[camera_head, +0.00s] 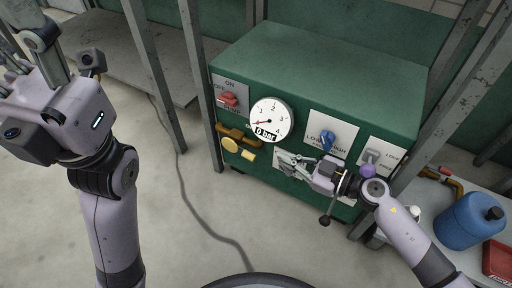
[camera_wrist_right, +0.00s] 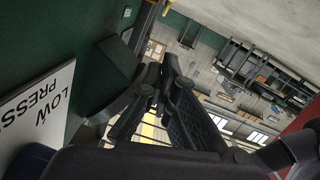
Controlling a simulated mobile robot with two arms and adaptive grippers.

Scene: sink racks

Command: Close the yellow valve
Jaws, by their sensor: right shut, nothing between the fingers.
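The yellow valve (camera_head: 231,146) is a round yellow knob on a brass-coloured pipe at the lower left of the green box's front. A small yellow plate (camera_head: 248,155) is right of it. My right gripper (camera_head: 283,160) is in front of the box, right of the valve and apart from it, below the gauge and the blue knob. Its fingers are shut and empty, and they also show in the right wrist view (camera_wrist_right: 165,85). My left gripper (camera_head: 38,40) is raised at the upper left, far from the valve; its fingers are partly cut off by the frame.
The green box (camera_head: 320,60) carries a gauge (camera_head: 269,120) reading 0 bar, a red switch (camera_head: 228,99), a blue knob (camera_head: 327,139) and a grey lever (camera_head: 371,156). Metal posts stand around it. A blue canister (camera_head: 468,222) is at right. The floor in front is mostly clear, with a cable.

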